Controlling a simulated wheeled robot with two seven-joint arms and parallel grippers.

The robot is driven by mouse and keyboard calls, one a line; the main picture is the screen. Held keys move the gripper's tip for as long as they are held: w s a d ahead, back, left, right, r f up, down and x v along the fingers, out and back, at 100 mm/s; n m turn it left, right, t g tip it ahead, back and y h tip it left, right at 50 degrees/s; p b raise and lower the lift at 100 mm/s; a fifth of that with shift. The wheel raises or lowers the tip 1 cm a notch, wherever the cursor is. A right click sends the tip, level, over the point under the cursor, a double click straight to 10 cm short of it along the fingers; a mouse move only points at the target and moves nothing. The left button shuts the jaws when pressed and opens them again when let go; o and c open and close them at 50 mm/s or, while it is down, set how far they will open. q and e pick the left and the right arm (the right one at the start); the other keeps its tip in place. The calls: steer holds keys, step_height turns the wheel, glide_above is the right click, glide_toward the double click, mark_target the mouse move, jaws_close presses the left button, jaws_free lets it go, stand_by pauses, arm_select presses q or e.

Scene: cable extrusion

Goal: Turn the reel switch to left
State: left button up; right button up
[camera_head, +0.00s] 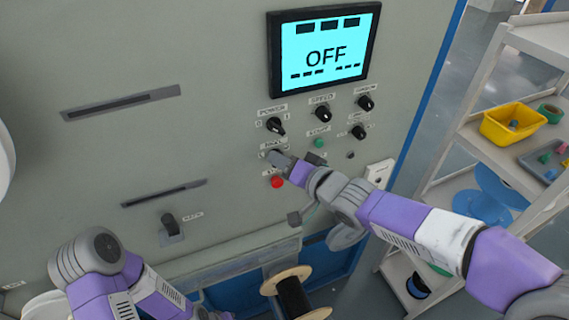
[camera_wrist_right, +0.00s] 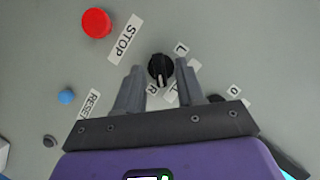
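The reel switch is a black round knob (camera_wrist_right: 160,69) with a light pointer mark, between labels L and R in the right wrist view. Its pointer mark faces down in that picture, toward the gripper. My right gripper (camera_wrist_right: 165,68) is open, with one grey finger on each side of the knob and gaps visible. In the head view my right gripper (camera_head: 279,160) is at the panel and mostly covers the switch. My left arm comes in at the lower left; its gripper is out of view.
A red stop button (camera_head: 277,182) sits just below the switch, and the power knob (camera_head: 275,126) just above. More knobs and a green button (camera_head: 319,143) are to the right. The screen (camera_head: 325,47) reads OFF. A spool (camera_head: 294,296) is below; a shelf (camera_head: 490,150) stands right.

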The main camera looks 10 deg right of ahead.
jaws_close()
steer(key=n+h+b, duration=0.2)
steer(key=n+b, duration=0.2)
steer(key=b, duration=0.2)
steer(key=a+n+t+h+b, duration=0.1)
steer(key=n+h+b, duration=0.2)
steer(key=b, duration=0.4)
steer(key=n+h+b, duration=0.3)
steer(key=n+b, duration=0.2)
steer(key=b, duration=0.2)
steer(key=shift+s+a+t, duration=0.15)
steer(key=shift+a+t, duration=0.05)
steer(key=shift+t, duration=0.1)
steer(key=shift+n, duration=0.3)
